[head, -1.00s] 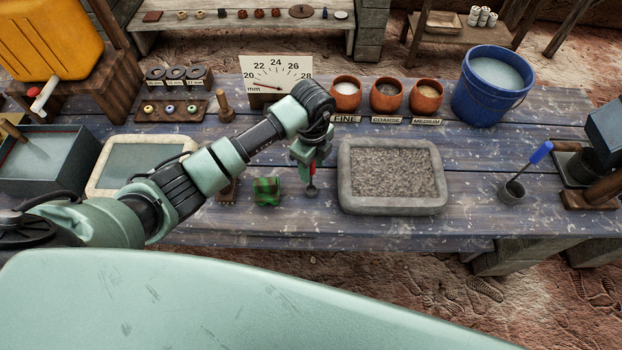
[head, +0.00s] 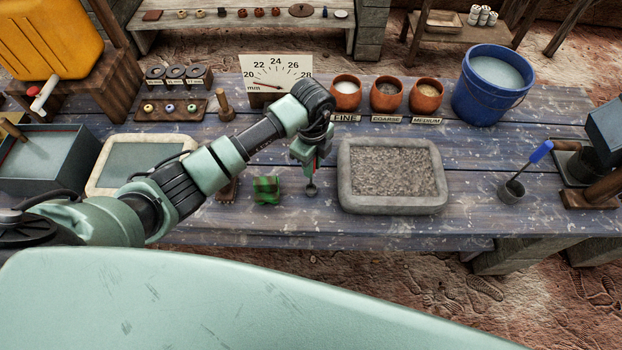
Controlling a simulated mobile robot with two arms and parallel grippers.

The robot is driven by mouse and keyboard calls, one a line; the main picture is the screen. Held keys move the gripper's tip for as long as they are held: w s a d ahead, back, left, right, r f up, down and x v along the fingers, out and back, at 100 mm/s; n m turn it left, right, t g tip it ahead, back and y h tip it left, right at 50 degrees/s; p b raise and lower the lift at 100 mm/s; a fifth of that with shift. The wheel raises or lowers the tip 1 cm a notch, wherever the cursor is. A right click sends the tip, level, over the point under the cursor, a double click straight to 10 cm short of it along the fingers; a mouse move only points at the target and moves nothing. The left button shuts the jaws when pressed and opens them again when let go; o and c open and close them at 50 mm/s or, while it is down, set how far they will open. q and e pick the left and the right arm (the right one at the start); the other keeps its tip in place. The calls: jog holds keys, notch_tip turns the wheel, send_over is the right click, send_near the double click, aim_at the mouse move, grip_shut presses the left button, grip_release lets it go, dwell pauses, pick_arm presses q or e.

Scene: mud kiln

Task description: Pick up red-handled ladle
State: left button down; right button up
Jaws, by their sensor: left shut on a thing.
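My left gripper (head: 311,165) points down over the blue plank table, between the green cloth and the gravel tray. It is shut on the red-handled ladle (head: 311,189), whose small dark bowl shows below the fingers. Only a sliver of the red handle shows; the gripper hides the rest. I cannot tell whether the bowl touches the table. My right gripper is not in view.
The gravel tray (head: 346,190) lies close to the right of the ladle. A green patterned cloth (head: 266,190) lies close to the left. Three clay pots (head: 387,97) and a dial gauge (head: 276,70) stand behind.

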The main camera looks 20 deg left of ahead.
pick_arm(q)
jog(key=shift+r, duration=0.15)
dwell(0.8)
jog(key=shift+w+r, duration=0.1)
jog(key=shift+r, duration=0.55)
notch_tip(320, 180, up, 8)
jog(key=b, duration=0.2)
jog(key=shift+f+b, duration=0.1)
jog(key=shift+b, duration=0.3)
notch_tip(320, 180, up, 11)
jog(key=shift+f+p, duration=0.15)
jog(key=shift+p, duration=0.2)
jog(key=c, duration=2.1)
grip_release()
grip_shut()
